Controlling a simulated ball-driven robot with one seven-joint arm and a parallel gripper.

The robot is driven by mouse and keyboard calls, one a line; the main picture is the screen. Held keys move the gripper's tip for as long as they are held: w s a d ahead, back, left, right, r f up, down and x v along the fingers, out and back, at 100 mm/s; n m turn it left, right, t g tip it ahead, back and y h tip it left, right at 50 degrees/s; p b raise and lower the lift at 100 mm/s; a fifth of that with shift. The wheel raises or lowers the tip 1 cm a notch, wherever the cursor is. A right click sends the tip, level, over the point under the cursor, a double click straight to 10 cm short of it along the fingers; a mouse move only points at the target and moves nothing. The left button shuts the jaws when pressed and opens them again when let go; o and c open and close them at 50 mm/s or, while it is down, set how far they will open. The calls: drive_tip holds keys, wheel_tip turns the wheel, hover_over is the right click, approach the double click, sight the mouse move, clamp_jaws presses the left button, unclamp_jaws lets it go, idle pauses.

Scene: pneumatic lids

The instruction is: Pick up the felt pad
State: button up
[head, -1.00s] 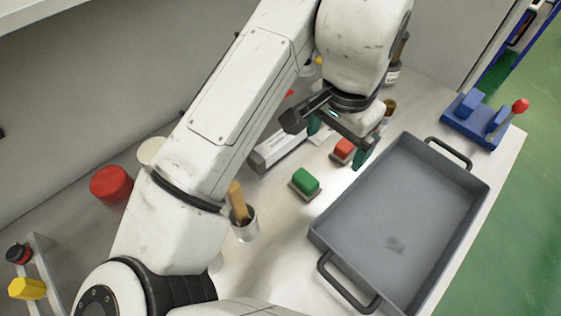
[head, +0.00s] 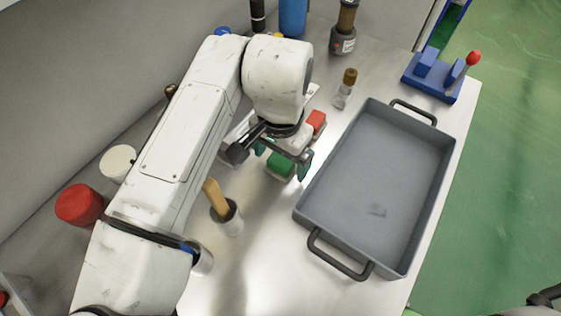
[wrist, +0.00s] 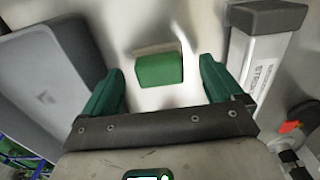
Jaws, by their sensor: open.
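A small green block-like pad (head: 281,164) with a pale base sits on the steel bench, left of the tray. It is the likeliest felt pad, though I cannot be certain. My gripper (head: 284,166) is open above it and partly hides it in the head view. In the wrist view the green pad (wrist: 160,70) lies between the two green fingertips of my gripper (wrist: 161,68), with a gap on each side. Nothing is held.
A grey tray (head: 312,188) with handles stands right of the gripper, a faint dark patch on its floor. A red block (head: 317,121) is just behind. A long labelled case (wrist: 256,50) lies beside the right finger.

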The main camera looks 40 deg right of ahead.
drive_tip(key=shift+f, duration=0.7)
drive_tip(key=shift+c, duration=0.3)
drive_tip(key=c, duration=1.2)
drive_tip(key=shift+r, duration=0.2)
